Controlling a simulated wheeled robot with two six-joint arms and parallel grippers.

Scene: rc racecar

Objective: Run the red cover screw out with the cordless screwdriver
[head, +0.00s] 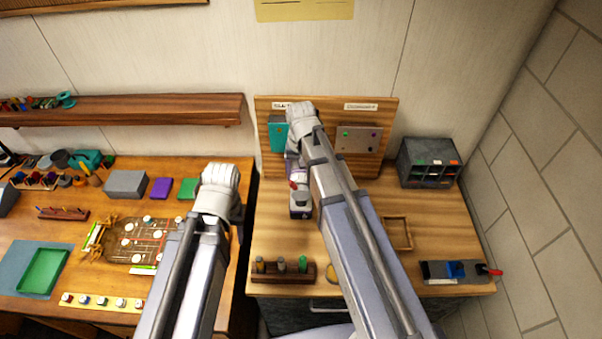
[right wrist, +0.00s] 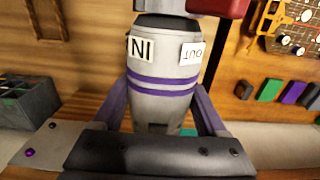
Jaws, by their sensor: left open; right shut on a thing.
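The cordless screwdriver (right wrist: 165,75) is grey with purple bands and IN and OUT labels, and a red part shows at its top edge in the right wrist view. My right gripper (right wrist: 160,105) is shut on its body. In the head view the screwdriver (head: 299,196) hangs below the right wrist, in front of the upright wooden board. A teal panel (head: 277,134) and a grey plate (head: 358,140) with small coloured screws are on the board. I cannot make out the red cover screw.
A grey compartment box (head: 430,162) stands right of the board. A wooden rack (head: 283,272) with several bits and a small wooden tray (head: 397,233) are on the right bench. The left bench holds a circuit board (head: 135,240) and a green tray (head: 42,271).

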